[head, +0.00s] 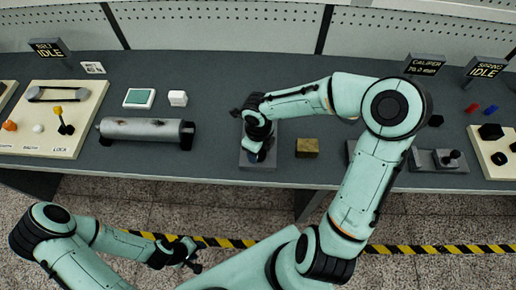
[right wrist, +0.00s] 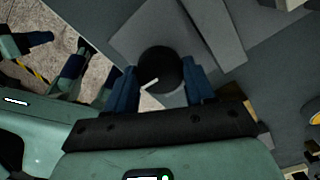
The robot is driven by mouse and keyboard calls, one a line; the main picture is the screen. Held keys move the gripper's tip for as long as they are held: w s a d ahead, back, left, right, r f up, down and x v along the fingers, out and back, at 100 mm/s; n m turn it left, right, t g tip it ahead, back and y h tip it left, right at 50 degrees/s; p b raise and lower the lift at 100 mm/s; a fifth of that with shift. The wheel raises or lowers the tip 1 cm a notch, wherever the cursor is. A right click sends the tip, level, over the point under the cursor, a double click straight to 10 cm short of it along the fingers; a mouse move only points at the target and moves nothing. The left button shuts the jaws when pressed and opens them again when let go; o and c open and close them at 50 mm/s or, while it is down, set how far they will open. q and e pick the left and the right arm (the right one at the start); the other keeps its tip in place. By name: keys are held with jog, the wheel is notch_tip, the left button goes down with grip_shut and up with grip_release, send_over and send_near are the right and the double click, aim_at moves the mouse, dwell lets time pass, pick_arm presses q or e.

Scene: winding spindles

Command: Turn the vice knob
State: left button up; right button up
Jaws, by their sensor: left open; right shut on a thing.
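The vice knob (right wrist: 160,68) is a round black knob with a white pointer line, seen in the right wrist view. The line slants toward the lower left. My right gripper (right wrist: 162,84) has one blue finger on each side of the knob and is shut on it. In the head view the right gripper (head: 260,155) is over the grey vice (head: 246,160) at the table's front edge, and it hides the knob there. My left gripper (head: 188,256) is open and empty, in front of the table and below its edge.
A grey metal cylinder (head: 140,130) lies left of the vice. A brass block (head: 307,148) sits close on its right. A grey fixture with a black knob (head: 438,160) stands farther right. A cream board (head: 50,120) is at the far left.

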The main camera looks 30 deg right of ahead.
jog(key=shift+n, duration=0.4)
jog(key=o, duration=1.1)
jog(key=shift+c, duration=0.2)
notch_tip(320, 180, up, 14)
jog(key=shift+f, duration=0.25)
dwell(0.4)
